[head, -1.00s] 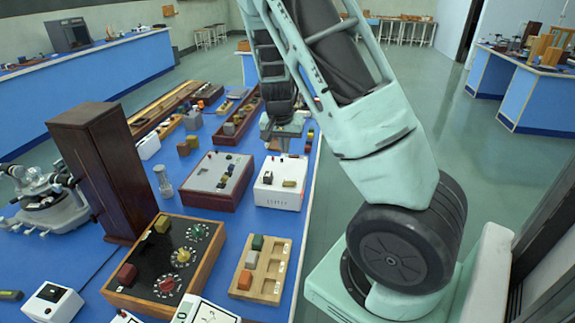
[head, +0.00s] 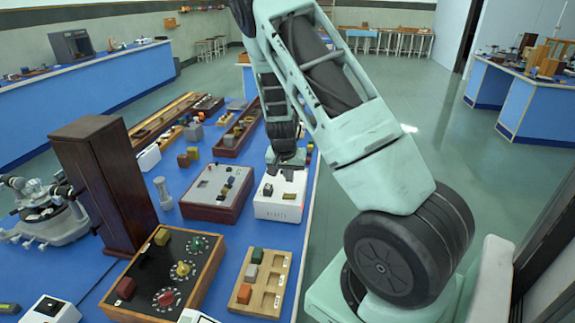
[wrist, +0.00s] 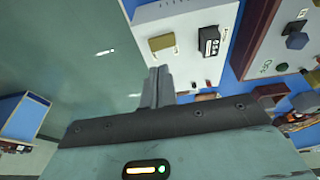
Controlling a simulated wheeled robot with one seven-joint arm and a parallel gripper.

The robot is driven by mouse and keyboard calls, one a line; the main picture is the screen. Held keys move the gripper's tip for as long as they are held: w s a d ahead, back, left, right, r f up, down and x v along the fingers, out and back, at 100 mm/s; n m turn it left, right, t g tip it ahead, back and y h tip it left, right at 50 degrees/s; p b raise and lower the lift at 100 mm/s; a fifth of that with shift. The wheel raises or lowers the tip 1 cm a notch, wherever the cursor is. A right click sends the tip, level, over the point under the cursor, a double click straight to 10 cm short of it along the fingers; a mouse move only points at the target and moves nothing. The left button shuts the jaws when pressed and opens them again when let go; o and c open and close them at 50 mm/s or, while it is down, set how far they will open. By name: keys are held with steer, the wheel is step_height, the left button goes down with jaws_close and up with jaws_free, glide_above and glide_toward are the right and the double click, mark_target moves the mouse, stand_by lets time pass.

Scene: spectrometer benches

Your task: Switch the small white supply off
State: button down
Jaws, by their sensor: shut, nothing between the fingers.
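The small white supply (head: 278,213) is a white box near the right edge of the blue bench in the head view. In the wrist view the white supply (wrist: 184,68) fills the top middle. Its top carries a black switch-like part (wrist: 209,40) with a light face. A mustard-yellow block (wrist: 162,43) sits beside that part. My gripper (head: 285,173) is over the far side of the supply in the head view. In the wrist view my gripper's fingers (wrist: 156,82) are together and empty, pointing toward the yellow block's side. Whether they touch the supply I cannot tell.
A larger grey-topped box in a dark red case (head: 217,192) stands close left of the supply. A wooden tray with coloured blocks (head: 272,285) and a dial panel (head: 165,270) lie nearer.

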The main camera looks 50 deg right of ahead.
mark_target(292, 196)
steer(key=x, duration=0.2)
steer(key=p+x, duration=0.1)
steer(key=x, duration=0.1)
steer(key=s+x, duration=0.1)
steer(key=x, duration=0.1)
steer(key=shift+a+f, duration=0.2)
steer(key=shift+a, duration=0.2)
steer(key=shift+w+f, duration=0.1)
